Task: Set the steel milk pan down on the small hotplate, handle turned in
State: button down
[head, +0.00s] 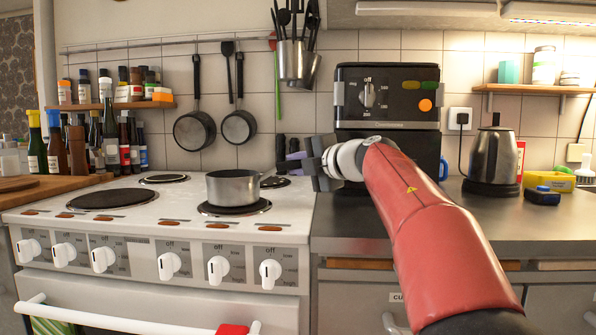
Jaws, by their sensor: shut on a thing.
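The steel milk pan (232,190) is upright at the front right hotplate (262,206) of the white cooker. Its base overlaps the dark plate in the head view; I cannot tell whether it touches or hovers just above. My gripper (285,168) is to the right of the pan, over the cooker's right edge, and is shut on the pan's handle.
Other hotplates are bare: a large one at front left (112,199), one at back left (163,179) and one at back right (275,183). Bottles (110,138) stand left. A coffee machine (388,105) and kettle (494,155) stand right. Pans hang (194,131) behind.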

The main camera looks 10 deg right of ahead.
jog(key=c, duration=1.3)
grip_release()
jog(key=shift+f, duration=0.15)
jog(key=shift+s+d+r, duration=0.1)
jog(key=shift+s+r, duration=0.05)
jog(key=shift+r, duration=0.05)
jog(key=v, duration=1.1)
jog(key=shift+s+d, duration=0.2)
jog(key=shift+s, duration=0.1)
